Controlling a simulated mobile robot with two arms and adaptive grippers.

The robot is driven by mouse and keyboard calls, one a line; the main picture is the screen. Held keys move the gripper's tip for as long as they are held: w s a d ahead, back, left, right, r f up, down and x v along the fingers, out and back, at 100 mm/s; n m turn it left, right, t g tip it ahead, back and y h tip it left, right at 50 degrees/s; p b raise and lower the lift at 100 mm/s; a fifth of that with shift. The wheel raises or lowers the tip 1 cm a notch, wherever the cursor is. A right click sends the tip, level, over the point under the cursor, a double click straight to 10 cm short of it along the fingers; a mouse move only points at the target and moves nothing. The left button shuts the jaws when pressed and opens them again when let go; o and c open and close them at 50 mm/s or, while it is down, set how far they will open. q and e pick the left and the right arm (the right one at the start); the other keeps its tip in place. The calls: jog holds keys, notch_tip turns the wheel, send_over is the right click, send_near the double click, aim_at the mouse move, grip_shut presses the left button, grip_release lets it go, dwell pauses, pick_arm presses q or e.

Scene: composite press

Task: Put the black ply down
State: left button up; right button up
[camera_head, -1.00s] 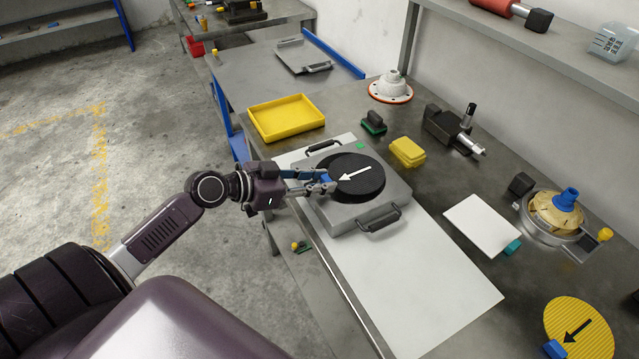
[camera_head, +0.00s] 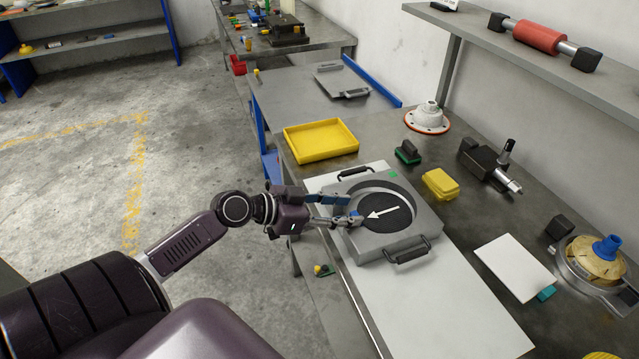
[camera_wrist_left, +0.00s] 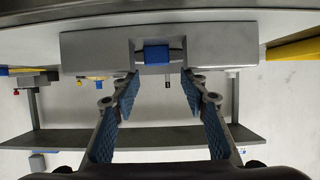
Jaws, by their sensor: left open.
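The black ply (camera_head: 393,222) is a flat round disc with a white arrow pointing left. It lies in the round recess of the grey mould (camera_head: 415,232), with a rim of the recess showing around its far side. A small blue tab (camera_wrist_left: 153,55) sits at the mould's near edge in the left wrist view. My left gripper (camera_head: 350,209) is open at the left edge of the mould. Its blue-padded fingers stand apart on both sides of the tab in the left wrist view (camera_wrist_left: 160,85). My right gripper is not in view.
The mould has black handles and rests on a white sheet (camera_head: 450,318). A yellow tray (camera_head: 320,141), a yellow block (camera_head: 440,183), a green-based black tool (camera_head: 408,152) and a white card (camera_head: 514,266) lie around it. A shelf (camera_head: 530,62) overhangs the back.

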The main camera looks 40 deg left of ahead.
pick_arm(q)
jog(key=b+v, duration=0.2)
jog(key=v, duration=0.9)
jog(key=s+a+f+n+g+y, duration=0.1)
jog(key=a+f+n+y, duration=0.3)
jog(key=f, duration=0.6)
jog(key=a+f+n+g+y, duration=0.1)
jog(key=a+f, duration=0.5)
jog(key=f, duration=0.4)
jog(key=s+f+n+g+y, duration=0.1)
jog(key=s+f, duration=0.2)
jog(key=f, duration=0.4)
jog(key=s+f+n+g, duration=0.1)
jog(key=s+f, duration=0.2)
jog(key=f, duration=0.5)
jog(key=s+d+f+g+y, duration=0.1)
jog(key=s+d+f+g, duration=0.35)
jog(key=s+f, duration=0.95)
jog(key=s+d+f+m+g, duration=0.1)
jog(key=s+d+f, duration=0.5)
jog(key=d, duration=0.3)
jog(key=s+d+f+m+g, duration=0.1)
jog(key=s+d+f+m, duration=0.1)
jog(key=s+d+f, duration=0.5)
jog(key=shift+s+d+f, duration=0.15)
jog(key=shift+s+d, duration=0.25)
jog(key=shift+d, duration=0.6)
